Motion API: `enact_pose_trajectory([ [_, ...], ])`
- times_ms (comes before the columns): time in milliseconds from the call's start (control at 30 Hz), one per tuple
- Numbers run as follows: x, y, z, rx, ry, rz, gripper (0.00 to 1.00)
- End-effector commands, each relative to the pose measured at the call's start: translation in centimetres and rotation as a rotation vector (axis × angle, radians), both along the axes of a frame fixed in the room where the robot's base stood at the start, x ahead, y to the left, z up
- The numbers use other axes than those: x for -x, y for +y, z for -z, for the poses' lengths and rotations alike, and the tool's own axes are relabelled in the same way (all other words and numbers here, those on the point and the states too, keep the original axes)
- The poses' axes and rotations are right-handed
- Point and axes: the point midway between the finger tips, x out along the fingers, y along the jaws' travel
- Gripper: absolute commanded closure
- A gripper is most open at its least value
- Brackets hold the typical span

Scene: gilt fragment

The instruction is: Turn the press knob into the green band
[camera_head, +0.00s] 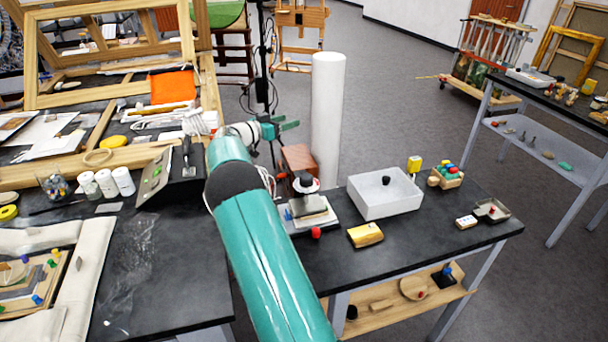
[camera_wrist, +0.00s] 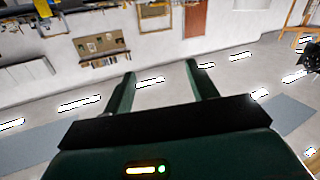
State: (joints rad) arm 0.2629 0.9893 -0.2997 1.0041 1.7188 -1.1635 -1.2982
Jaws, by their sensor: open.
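A small press (camera_head: 312,214) stands on the black bench, right of my arm. On its top is a black knob (camera_head: 305,182) above a white disc with a reddish edge. I cannot make out a green band on it at this size. My gripper (camera_head: 284,126) is up and behind the press in the head view, well apart from the knob. In the wrist view my gripper (camera_wrist: 160,70) is open with nothing between its two green fingers.
A white box (camera_head: 385,203) and a yellow block (camera_head: 365,235) lie right of the press. A tall white column (camera_head: 327,115) and a brown box (camera_head: 298,160) stand behind it. A dark wedge-shaped panel (camera_head: 172,180) and wooden frames crowd the left.

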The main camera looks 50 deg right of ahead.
Motion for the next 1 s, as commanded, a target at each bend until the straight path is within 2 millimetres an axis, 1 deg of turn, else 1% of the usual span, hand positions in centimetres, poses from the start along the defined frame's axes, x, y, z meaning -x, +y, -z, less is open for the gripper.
enact_pose_trajectory([
  [33,-1.0,-1.4,-1.1,-0.006,0.022,-0.096,0.42],
  [100,-2.9,-2.7,-2.4,-0.01,0.07,-0.242,0.42],
  [200,-5.3,-3.5,-4.2,-0.012,0.15,-0.451,0.42],
  [300,-7.3,-3.3,-5.6,-0.009,0.248,-0.658,0.42],
  [400,-8.6,-2.3,-6.8,-0.005,0.359,-0.859,0.42],
  [467,-9.0,-1.4,-7.3,-0.003,0.435,-0.976,0.42],
  [533,-9.1,0.0,-7.7,-0.001,0.531,-1.109,0.42],
  [667,-7.8,2.7,-7.9,-0.005,0.729,-1.344,0.42],
  [767,-5.7,4.9,-7.8,-0.019,0.9,-1.509,0.42],
  [867,-2.5,6.8,-7.4,-0.054,1.082,-1.661,0.42],
  [967,1.7,8.4,-7.2,-0.108,1.277,-1.794,0.42],
  [1000,3.7,8.9,-7.1,-0.141,1.357,-1.842,0.42],
])
